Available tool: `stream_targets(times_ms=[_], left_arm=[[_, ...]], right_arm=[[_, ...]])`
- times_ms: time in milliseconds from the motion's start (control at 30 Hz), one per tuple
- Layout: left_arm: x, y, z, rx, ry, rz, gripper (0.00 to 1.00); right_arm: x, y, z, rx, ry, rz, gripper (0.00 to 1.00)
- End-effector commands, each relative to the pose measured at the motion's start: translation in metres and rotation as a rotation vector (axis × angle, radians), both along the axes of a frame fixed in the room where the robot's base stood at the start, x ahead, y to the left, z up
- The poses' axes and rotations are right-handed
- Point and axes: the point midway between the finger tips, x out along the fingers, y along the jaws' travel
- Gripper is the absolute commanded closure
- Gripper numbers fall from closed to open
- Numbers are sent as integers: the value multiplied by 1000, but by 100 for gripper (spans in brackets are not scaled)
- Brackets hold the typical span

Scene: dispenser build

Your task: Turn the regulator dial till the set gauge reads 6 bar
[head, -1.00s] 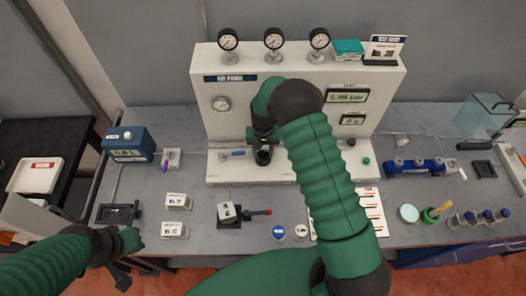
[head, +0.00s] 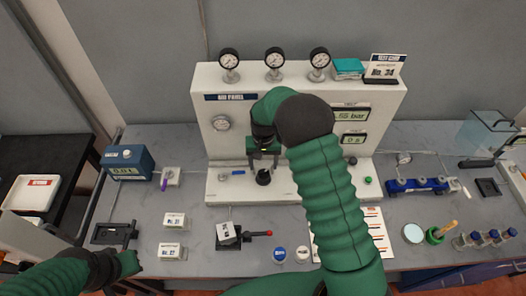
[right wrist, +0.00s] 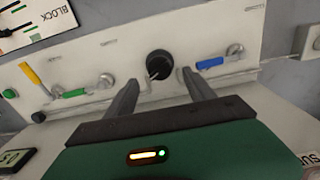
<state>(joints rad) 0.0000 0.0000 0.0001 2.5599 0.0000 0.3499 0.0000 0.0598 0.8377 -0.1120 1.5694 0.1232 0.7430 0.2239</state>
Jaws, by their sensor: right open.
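The black regulator dial (head: 263,177) sits low at the front of the white air panel (head: 285,188). In the right wrist view the dial (right wrist: 159,65) is ahead of my right gripper (right wrist: 158,87), between its two spread fingers in the picture, with no clear contact. My right gripper (head: 263,157) is open, just above the dial in the head view.
Three gauges (head: 274,58) stand on top of the panel. Blue-handled (right wrist: 212,63) and yellow-handled (right wrist: 32,76) valves flank the dial. A blue box (head: 127,162), small labelled blocks (head: 174,221) and a blue manifold (head: 418,186) are on the bench. Several blue-capped jars stand at right.

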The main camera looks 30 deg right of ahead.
Motion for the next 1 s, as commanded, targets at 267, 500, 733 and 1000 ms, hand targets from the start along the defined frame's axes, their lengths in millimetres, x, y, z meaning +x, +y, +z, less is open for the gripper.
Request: stream_targets(times_ms=[267, 500, 733, 1000], left_arm=[[0, 0, -23, 0, 0, 0, 100], [0, 0, -27, 0, 0, 0, 100], [0, 0, -26, 0, 0, 0, 100], [0, 0, 33, 0, -1, 0, 100]], right_arm=[[2, 1, 78, 1, -4, 2, 37], [1, 1, 112, 1, 3, 0, 37], [1, 1, 114, 1, 4, 0, 37], [0, -2, 130, -3, 4, -236, 37]])
